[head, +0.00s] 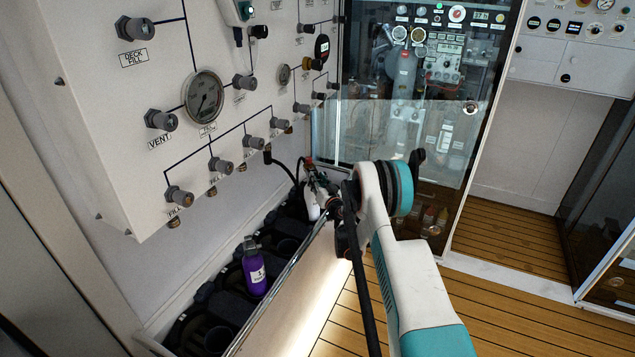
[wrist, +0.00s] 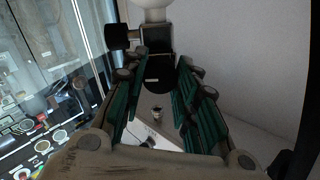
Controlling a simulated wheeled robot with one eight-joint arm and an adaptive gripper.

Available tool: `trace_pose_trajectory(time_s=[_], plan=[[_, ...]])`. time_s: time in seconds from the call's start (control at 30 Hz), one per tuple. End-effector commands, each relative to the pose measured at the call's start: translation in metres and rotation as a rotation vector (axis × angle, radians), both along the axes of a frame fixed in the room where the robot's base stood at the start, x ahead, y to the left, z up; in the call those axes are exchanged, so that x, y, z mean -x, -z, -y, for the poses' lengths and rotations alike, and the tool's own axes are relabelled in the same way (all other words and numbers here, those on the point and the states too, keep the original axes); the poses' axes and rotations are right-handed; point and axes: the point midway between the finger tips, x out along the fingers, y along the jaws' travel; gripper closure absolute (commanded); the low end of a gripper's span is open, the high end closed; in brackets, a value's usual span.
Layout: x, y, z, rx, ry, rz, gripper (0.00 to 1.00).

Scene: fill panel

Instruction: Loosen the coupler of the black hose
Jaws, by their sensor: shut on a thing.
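In the head view, the black hose (head: 284,165) hangs from the panel's lower edge and curves down to the white bottle (head: 311,206) in the rack. My gripper (head: 318,180) is at that bottle's top, and its fingers partly cover the valve there. In the wrist view, my gripper (wrist: 158,72) has its green-padded fingers on both sides of a dark round coupler (wrist: 160,76), shut on it. Behind the coupler are a dark valve block (wrist: 155,42) with a black knob (wrist: 118,37) and the white bottle's rounded top (wrist: 152,10). Whether the coupler has turned cannot be told.
A purple bottle (head: 255,270) stands in the dark rack left of my arm, behind a metal rail (head: 283,270). The white panel (head: 90,90) with valves and gauges rises at left. A glass-fronted cabinet (head: 380,130) stands behind my gripper. The plank floor is clear at right.

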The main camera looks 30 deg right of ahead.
Motion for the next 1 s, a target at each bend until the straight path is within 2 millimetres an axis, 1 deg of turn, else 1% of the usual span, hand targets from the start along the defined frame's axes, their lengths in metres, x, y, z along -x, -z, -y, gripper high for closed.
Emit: trace_pose_trajectory(time_s=[0.3, 0.5, 0.7, 1.0], plan=[[0.0001, 0.0002, -0.0004, 0.279, -0.001, -0.035, 0.96], [0.0001, 0.0003, -0.0005, 0.413, -0.001, -0.051, 0.96], [0.0001, 0.0005, -0.0005, 0.503, -0.001, -0.063, 0.96], [0.0002, 0.0005, -0.0005, 0.553, -0.001, -0.069, 0.96]])
